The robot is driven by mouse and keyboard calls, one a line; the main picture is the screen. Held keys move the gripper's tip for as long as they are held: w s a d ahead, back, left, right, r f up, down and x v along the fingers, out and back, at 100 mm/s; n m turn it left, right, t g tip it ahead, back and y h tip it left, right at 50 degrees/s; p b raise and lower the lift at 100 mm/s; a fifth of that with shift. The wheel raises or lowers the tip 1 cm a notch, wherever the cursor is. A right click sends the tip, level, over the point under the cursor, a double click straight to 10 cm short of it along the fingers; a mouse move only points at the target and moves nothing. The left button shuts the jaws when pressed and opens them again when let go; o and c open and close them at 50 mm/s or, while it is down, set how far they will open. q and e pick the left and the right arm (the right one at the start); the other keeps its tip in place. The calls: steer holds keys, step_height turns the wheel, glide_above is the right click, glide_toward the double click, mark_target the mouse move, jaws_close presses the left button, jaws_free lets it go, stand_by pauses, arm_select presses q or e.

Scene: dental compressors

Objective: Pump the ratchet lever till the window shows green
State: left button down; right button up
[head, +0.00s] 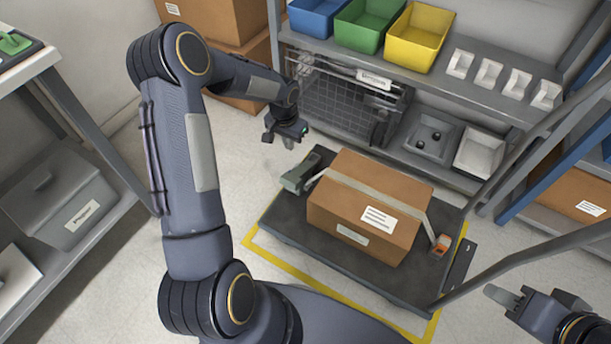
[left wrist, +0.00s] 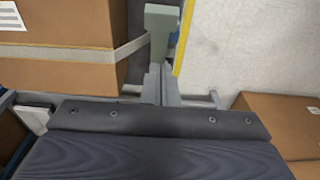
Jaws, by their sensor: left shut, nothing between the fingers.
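A grey-green ratchet lever (head: 301,174) sits at the left end of the strap (head: 372,188), which runs over a cardboard box (head: 365,205) on a dark platform. In the left wrist view the lever (left wrist: 160,28) stands just past my fingertips; I cannot tell if they touch it. My left gripper (head: 287,144) is shut and empty, above and slightly left of the lever. Its closed fingers show in the left wrist view (left wrist: 159,86). A small orange part (head: 441,244) is at the strap's right end; I cannot tell if it is the window. My right gripper (head: 508,296) is at lower right, its opening unclear.
A shelf behind holds blue, green and yellow bins (head: 418,37) and a wire crate (head: 345,105). Stacked boxes (head: 236,60) stand behind my left arm. A metal bar (head: 530,262) crosses at right. Yellow floor tape (head: 300,276) edges the platform.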

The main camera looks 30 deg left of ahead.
arm_select(q)
steer(key=shift+w+d+f, duration=0.1)
steer(key=shift+w+f, duration=0.1)
steer(key=shift+f, duration=0.2)
steer(key=b, duration=0.4)
glide_above(291, 178)
steer(key=w, duration=0.2)
steer(key=f, duration=1)
steer(key=shift+s+d+f, duration=0.1)
steer(key=shift+s+f, duration=0.1)
steer(key=shift+f, duration=0.05)
steer(key=shift+s+f+b, duration=0.25)
steer(key=shift+f+b, duration=0.05)
steer(key=shift+f, duration=0.2)
steer(key=shift+s+f+b, duration=0.25)
steer(key=shift+f+b, duration=0.05)
steer(key=shift+f, duration=0.2)
steer(key=shift+s+f, duration=0.25)
steer(key=shift+f, duration=0.25)
steer(key=shift+s, duration=0.1)
